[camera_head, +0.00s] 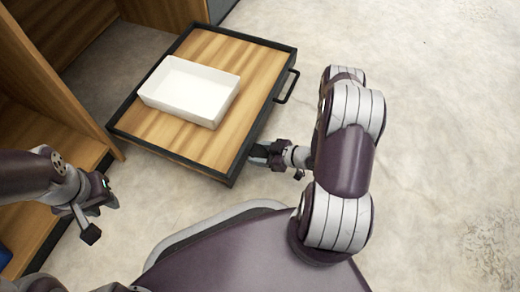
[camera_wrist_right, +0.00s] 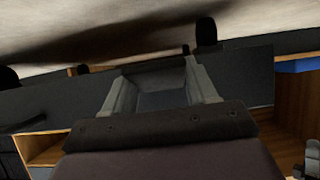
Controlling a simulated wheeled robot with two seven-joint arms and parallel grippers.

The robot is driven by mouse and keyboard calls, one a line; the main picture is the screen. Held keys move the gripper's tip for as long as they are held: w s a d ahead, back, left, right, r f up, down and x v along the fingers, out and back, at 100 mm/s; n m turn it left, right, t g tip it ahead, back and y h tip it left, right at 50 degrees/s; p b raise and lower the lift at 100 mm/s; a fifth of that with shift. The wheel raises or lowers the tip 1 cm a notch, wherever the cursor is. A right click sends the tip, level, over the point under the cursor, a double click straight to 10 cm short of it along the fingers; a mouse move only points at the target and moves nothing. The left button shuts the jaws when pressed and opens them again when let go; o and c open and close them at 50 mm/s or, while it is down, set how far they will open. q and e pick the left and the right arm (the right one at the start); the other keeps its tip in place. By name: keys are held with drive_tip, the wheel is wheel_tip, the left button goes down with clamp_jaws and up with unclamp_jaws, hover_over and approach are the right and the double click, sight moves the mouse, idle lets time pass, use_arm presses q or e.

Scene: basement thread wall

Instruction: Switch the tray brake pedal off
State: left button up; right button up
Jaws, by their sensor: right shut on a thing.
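The low wooden tray (camera_head: 205,48) has a dark rim and stands on the floor, centre-left in the head view. Its dark side panel (camera_wrist_right: 255,72) crosses the right wrist view, which looks upside down. My right gripper (camera_head: 258,152) is low at the tray's near right side. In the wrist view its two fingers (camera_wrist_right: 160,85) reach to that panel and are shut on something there. I cannot clearly make out the brake pedal; fingers and shadow hide the contact. My left gripper (camera_head: 88,215) hangs empty at the left, away from the tray; its opening is unclear.
An open white box (camera_head: 190,90) sits on the tray. A dark handle (camera_head: 287,86) sticks out of the tray's right side. Wooden shelving (camera_head: 50,85) stands close on the left. Dark wheel-like pegs (camera_wrist_right: 206,30) show by the panel. The pale floor (camera_head: 430,100) to the right is clear.

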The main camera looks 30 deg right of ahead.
drive_tip(key=r+g+h+p, duration=0.1)
drive_tip(key=g+p, duration=0.1)
drive_tip(key=p, duration=0.2)
drive_tip(key=shift+r+h+p, duration=0.25)
drive_tip(key=shift+h+p, duration=0.05)
drive_tip(key=shift+p, duration=0.05)
drive_tip(key=shift+g+h+p, duration=0.7)
drive_tip(key=shift+g+p, duration=0.2)
drive_tip(key=shift+p, duration=0.35)
drive_tip(key=o, duration=1.4)
